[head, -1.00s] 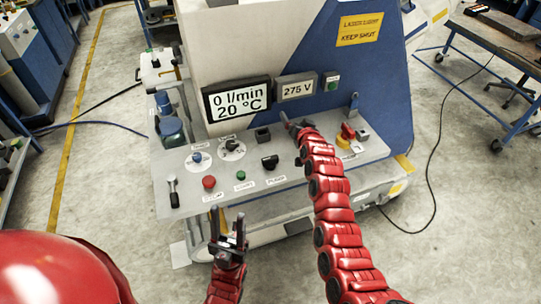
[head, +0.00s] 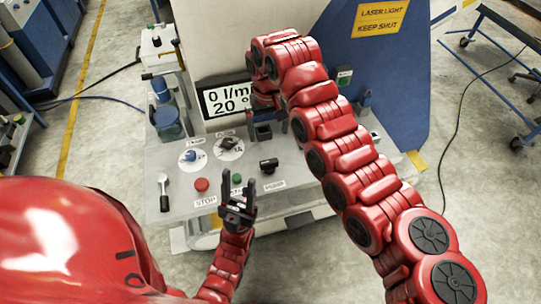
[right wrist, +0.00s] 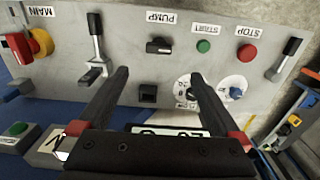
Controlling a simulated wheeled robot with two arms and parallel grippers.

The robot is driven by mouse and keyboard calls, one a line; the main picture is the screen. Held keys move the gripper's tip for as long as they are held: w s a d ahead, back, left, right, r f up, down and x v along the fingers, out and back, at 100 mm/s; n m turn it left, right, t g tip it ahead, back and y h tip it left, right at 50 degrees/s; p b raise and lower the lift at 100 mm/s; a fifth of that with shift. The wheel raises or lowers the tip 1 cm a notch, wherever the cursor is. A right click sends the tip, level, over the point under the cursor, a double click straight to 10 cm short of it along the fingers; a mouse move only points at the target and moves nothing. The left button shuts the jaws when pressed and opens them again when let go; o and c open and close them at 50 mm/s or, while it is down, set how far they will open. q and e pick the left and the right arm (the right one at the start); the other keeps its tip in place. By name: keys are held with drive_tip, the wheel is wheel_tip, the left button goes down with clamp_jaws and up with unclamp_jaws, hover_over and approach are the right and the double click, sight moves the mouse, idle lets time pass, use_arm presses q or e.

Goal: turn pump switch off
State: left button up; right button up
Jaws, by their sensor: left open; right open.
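The pump switch (head: 268,166) is a black rotary knob on the front of the grey control panel, beside its PUMP label. It also shows in the right wrist view (right wrist: 158,46), below the upside-down PUMP label, with its grip lying sideways. My right gripper (right wrist: 160,75) is open and empty, its two fingers spread on either side below the knob, apart from it. In the head view the right gripper (head: 267,118) points down over the panel, partly hidden by its arm. My left gripper (head: 237,190) is open and empty at the panel's front edge.
The panel also bears a red STOP button (right wrist: 246,53), a green START button (right wrist: 203,46), a dial (right wrist: 189,91), a lever (right wrist: 96,50) and a red-yellow MAIN switch (right wrist: 35,45). Behind it stands a flow display (head: 228,97).

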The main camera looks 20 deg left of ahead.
drive_tip(key=p, duration=0.4)
hover_over(269, 162)
wheel_tip(269, 162, down, 8)
drive_tip(key=shift+w+f, duration=0.15)
drive_tip(key=shift+f, duration=0.05)
drive_tip(key=f, duration=0.6)
drive_tip(key=shift+s, duration=0.2)
drive_tip(key=shift+w+f, duration=0.2)
drive_tip(key=shift+f, duration=0.5)
drive_tip(key=shift+s, duration=0.15)
